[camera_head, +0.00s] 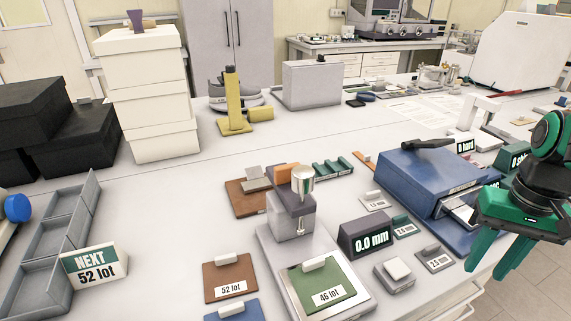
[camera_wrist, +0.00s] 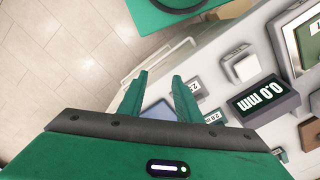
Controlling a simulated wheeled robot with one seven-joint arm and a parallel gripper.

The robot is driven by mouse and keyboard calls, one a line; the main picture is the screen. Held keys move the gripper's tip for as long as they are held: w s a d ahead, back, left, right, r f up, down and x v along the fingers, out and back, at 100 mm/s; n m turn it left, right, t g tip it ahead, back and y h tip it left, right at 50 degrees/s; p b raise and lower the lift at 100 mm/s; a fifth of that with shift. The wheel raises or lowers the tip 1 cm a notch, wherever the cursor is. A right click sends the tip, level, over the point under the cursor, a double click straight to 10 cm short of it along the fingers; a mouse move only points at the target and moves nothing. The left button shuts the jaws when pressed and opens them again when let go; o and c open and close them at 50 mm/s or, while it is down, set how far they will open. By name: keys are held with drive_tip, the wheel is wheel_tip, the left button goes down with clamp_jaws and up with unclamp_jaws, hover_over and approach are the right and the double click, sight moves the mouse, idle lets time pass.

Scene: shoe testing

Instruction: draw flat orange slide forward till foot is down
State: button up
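A flat orange slide (camera_head: 286,173) sits on top of the grey thickness gauge (camera_head: 291,218), behind its silver cylinder (camera_head: 302,182). A thin silver foot (camera_head: 301,228) hangs at the front of the gauge. I cannot tell if it touches anything. A green "46 lot" sample (camera_head: 332,284) with a white grip lies on the gauge's plate. My gripper (camera_head: 486,268) is at the right, far from the slide, empty and open. In the wrist view its two fingers (camera_wrist: 160,76) stand apart over the table's edge. The slide is not visible there.
A dark display (camera_head: 366,236) reading 0.0 mm stands right of the gauge; it also shows in the wrist view (camera_wrist: 264,100). A blue machine (camera_head: 432,182) stands between gauge and gripper. Small blocks lie around, and a brown "52 lot" sample (camera_head: 229,274) lies left.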

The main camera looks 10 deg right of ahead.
drive_tip(key=w+a+r+n, duration=0.3)
drive_tip(key=w+r+n, duration=0.3)
drive_tip(key=w, duration=0.3)
wheel_tip(320, 180, up, 14)
drive_tip(key=r+n, duration=0.1)
drive_tip(key=n, duration=2)
hover_over(287, 165)
drive_tip(key=shift+s+f, duration=0.1)
drive_tip(key=shift+f, duration=0.45)
wheel_tip(287, 165, down, 10)
drive_tip(key=shift+r, duration=0.1)
clamp_jaws()
